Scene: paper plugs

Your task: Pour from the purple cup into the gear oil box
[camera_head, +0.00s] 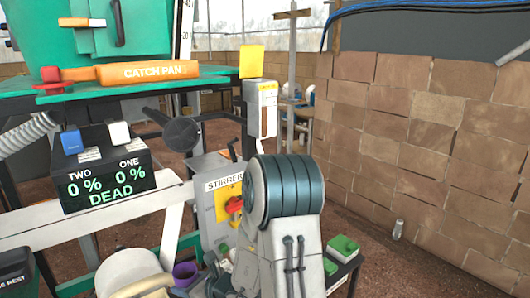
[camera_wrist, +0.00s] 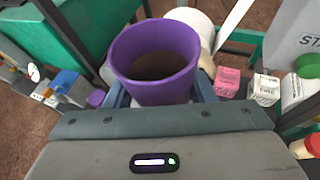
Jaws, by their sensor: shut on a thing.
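The purple cup (camera_wrist: 155,58) stands mouth-up between the fingers of my gripper (camera_wrist: 160,94) in the wrist view. The gripper is shut on it. Its inside looks dark brown lower down; I cannot tell whether that is its contents or shadow. In the head view the purple cup (camera_head: 185,273) shows at the lower middle, left of my arm, which hides most of the gripper. I cannot tell which box is the gear oil box. A pink box (camera_wrist: 228,82) and a white box (camera_wrist: 265,90) stand right of the cup, their labels too small to read.
A grey stirrer unit (camera_head: 212,185) stands behind the cup. A black display box (camera_head: 106,178) reading "DEAD" is at left, under a green catch pan shelf (camera_head: 150,82). A white rounded container (camera_head: 130,268) is close left of the cup. A brick wall (camera_head: 430,140) is at right.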

